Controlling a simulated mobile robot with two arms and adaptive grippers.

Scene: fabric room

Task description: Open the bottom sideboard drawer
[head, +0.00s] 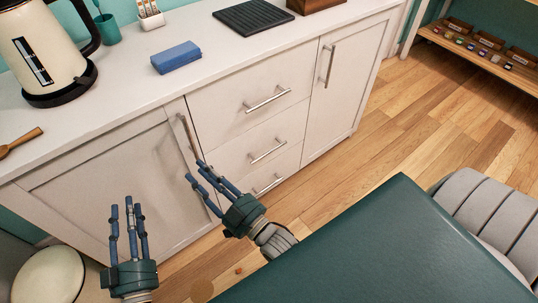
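The white sideboard (98,192) runs along the wall with a stack of three drawers in its middle. The bottom drawer (286,172) is the lowest; its bar handle (268,184) shows just above the floor, and the drawer appears shut. My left gripper (128,205) is open and empty, fingers pointing up, in front of the left cabinet door. My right gripper (205,175) is open and empty, in front of the left side of the drawers. It is apart from the bottom handle, which lies to its right.
A kettle (45,50), blue case (176,57) and black ridged mat (252,16) stand on the sideboard top. Doors flank the drawers. A round cream object (50,275) is at lower left. Wooden floor (385,140) to the right is clear. A low shelf (480,52) stands far right.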

